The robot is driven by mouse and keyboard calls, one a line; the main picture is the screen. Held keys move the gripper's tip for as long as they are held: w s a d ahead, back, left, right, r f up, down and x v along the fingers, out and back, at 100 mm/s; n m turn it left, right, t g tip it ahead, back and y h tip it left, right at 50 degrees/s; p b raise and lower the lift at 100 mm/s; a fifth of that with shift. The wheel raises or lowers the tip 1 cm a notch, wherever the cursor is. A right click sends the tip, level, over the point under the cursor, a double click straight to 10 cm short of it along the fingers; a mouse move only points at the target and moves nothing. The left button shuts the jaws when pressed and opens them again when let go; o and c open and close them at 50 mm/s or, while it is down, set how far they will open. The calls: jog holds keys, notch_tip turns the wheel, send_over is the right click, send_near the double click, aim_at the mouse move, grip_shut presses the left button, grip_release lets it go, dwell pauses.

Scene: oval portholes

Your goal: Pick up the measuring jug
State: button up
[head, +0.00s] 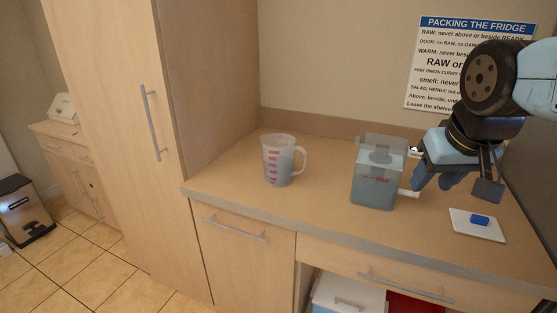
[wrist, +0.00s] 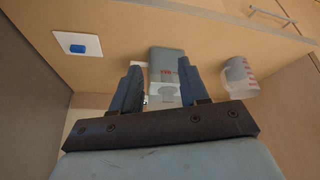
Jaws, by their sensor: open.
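The measuring jug (head: 278,167) is clear with red markings. It stands upright on the counter, left of a clear container, with its handle pointing right in the head view. In the wrist view the jug (wrist: 238,78) is at the right, outside my fingers. My gripper (head: 450,188) is open and empty at the right side of the counter, well to the right of the jug. My two spread fingers also show in the wrist view (wrist: 160,66), with the container between them in the picture. Whether they touch the container cannot be told.
A white board (head: 462,227) with a blue block (head: 480,219) lies at the front right. A tall cabinet (head: 205,90) borders the counter at left. Counter in front of the jug is clear.

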jog(key=w+d+f+n+g+h, duration=0.2)
jog(key=w+f+n+g+h, duration=0.1)
jog(key=w+f+n+h, duration=0.3)
jog(key=n+t+h, duration=0.1)
jog(key=n+t, duration=1.3)
jog(key=n, duration=1)
send_near(303, 165)
jog(key=x, duration=1.1)
jog(key=shift+w, duration=0.2)
grip_shut()
